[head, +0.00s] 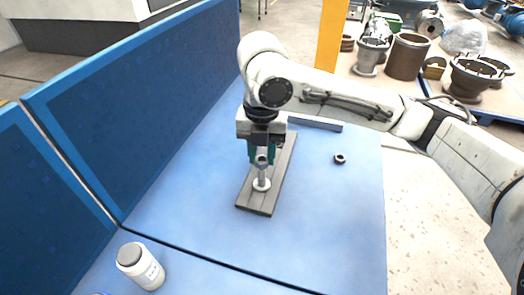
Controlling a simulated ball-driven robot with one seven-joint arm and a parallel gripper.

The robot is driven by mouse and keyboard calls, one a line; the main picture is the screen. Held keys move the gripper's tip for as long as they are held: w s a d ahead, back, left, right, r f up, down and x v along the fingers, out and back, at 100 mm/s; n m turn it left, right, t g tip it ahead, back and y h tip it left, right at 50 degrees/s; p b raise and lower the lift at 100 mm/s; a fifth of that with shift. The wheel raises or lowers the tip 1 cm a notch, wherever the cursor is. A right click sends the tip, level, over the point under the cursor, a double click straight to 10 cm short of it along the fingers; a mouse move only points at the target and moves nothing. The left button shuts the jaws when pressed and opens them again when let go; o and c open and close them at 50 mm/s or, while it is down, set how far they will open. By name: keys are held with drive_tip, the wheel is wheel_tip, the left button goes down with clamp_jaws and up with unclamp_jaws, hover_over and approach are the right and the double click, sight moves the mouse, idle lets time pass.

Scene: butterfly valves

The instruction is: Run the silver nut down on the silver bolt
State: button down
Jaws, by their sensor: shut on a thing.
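The silver bolt (262,176) stands upright on a dark flat board (256,206), with a pale round washer or flange (261,185) around its foot. My gripper (262,158) points straight down over the bolt, with its teal fingers on either side of the bolt's top. It is shut on the silver nut (262,161), which shows small between the fingertips at the upper end of the bolt. The fingers partly hide the nut. I cannot tell how far it sits on the thread.
A dark nut (339,159) lies alone on the blue table (330,220) to the right. A grey bar (315,124) lies behind. A white bottle (140,266) stands at the front left. Blue partitions (140,100) edge the left side. The table right of the board is mostly clear.

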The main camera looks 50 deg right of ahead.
drive_tip(key=shift+f+b, duration=0.5)
drive_tip(key=shift+f, duration=0.25)
idle(1.4)
drive_tip(key=shift+r+m+p, duration=0.15)
drive_tip(key=shift+m+p, duration=0.35)
drive_tip(key=shift+m, duration=0.1)
drive_tip(key=m+p, duration=0.2)
drive_tip(key=m, duration=0.2)
drive_tip(key=shift+s+a+r, duration=0.1)
drive_tip(key=m+p, duration=0.5)
drive_tip(key=m, duration=0.1)
drive_tip(key=shift+s+r, duration=0.1)
drive_tip(key=shift+r, duration=0.05)
drive_tip(key=m+p, duration=0.3)
drive_tip(key=m, duration=0.1)
drive_tip(key=shift+a+m, duration=0.1)
drive_tip(key=shift+m, duration=0.2)
drive_tip(key=m+p, duration=0.5)
drive_tip(key=shift+s+a+m, duration=0.1)
drive_tip(key=shift+m, duration=0.2)
drive_tip(key=shift+m+p, duration=0.6)
drive_tip(key=shift+m, duration=0.1)
drive_tip(key=shift+f+m+b, duration=0.35)
drive_tip(key=shift+m+b, duration=0.05)
drive_tip(key=shift+m, duration=0.2)
